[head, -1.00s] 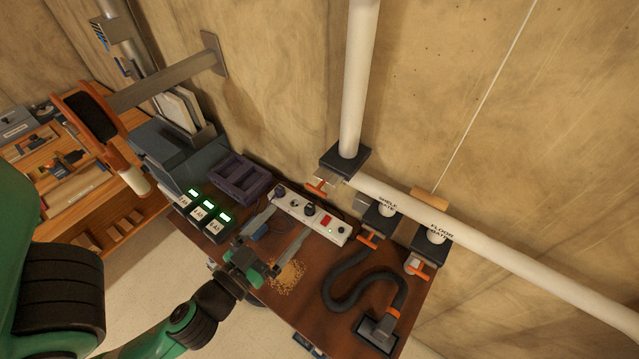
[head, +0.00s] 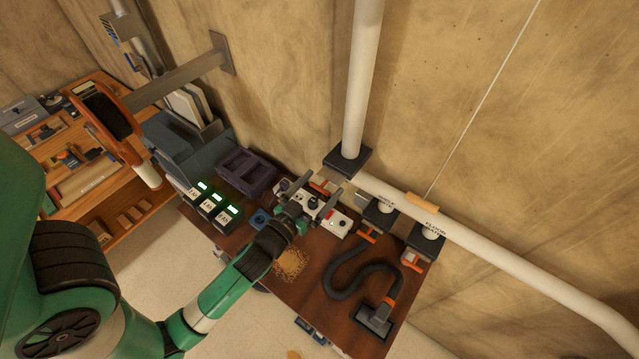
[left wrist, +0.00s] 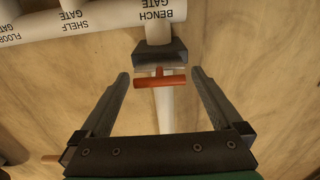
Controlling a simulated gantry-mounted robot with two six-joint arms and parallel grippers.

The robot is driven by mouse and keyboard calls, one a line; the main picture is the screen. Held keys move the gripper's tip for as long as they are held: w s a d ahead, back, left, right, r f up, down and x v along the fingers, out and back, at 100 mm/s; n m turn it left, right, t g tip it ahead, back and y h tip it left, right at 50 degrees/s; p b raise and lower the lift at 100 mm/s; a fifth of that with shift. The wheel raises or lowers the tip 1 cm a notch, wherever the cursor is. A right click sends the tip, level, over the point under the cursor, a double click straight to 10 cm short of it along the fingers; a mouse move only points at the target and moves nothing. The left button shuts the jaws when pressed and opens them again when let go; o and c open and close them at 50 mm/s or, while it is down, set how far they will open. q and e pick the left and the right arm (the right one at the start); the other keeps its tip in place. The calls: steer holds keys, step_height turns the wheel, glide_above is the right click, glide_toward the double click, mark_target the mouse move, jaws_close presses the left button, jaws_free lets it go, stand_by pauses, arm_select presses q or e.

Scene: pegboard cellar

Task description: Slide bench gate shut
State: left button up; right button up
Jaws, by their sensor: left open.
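The bench gate (head: 347,160) is a dark block on the white pipe by the wall. It also shows in the left wrist view (left wrist: 160,57), under the label BENCH GATE. Its orange T-shaped handle (left wrist: 160,81) stands out from the block on a pale metal slide. My left gripper (head: 322,185) is open and reaches over the bench toward this gate. In the left wrist view the handle appears between the two fingertips (left wrist: 160,77), with a gap on each side. Contact is not visible. My right gripper is not in view.
The shelf gate (head: 379,218) and floor gate (head: 426,240) sit to the right, each with an orange handle. A white control strip (head: 338,225) lies under my left fingers. A purple-grey tray (head: 245,173), lit displays (head: 212,208) and a black hose (head: 345,270) occupy the bench.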

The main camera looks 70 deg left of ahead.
arm_select(q)
jaws_close()
stand_by(0.4)
steer(key=x, duration=0.2)
steer(key=shift+w+a, duration=0.2)
steer(key=shift+w, duration=0.1)
steer(key=shift+f, duration=0.1)
steer(key=shift+c, duration=1.6)
jaws_free()
steer(key=o, duration=0.3)
steer(key=shift+d, duration=0.15)
steer(key=shift+f, duration=0.1)
